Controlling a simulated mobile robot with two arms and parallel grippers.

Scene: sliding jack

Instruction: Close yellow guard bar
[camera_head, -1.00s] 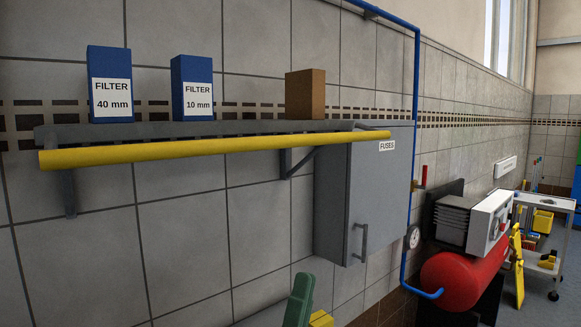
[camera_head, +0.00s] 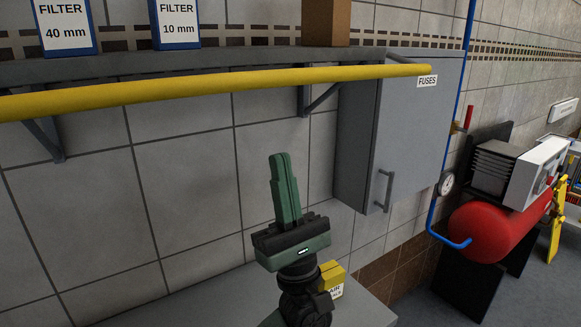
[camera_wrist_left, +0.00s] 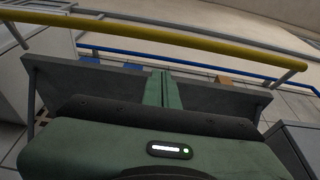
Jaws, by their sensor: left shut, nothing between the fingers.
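The yellow guard bar (camera_head: 210,86) runs lengthwise along the front of the grey shelf (camera_head: 150,65) in the head view, its right end near the FUSES label. It also crosses the top of the left wrist view (camera_wrist_left: 170,32). My left gripper (camera_head: 281,160) is green, points up and is shut with nothing in it. It is below the bar in the head view, apart from it, left of the fuse cabinet (camera_head: 408,125). In the left wrist view its closed fingers (camera_wrist_left: 161,75) point toward the shelf and bar. My right gripper is not in view.
Blue filter boxes (camera_head: 65,25) (camera_head: 178,22) and a brown box (camera_head: 326,22) stand on the shelf. A blue pipe (camera_head: 452,140) runs right of the cabinet, with a gauge (camera_head: 446,184) and a red tank (camera_head: 490,228). A small yellow box (camera_head: 333,278) is behind my wrist.

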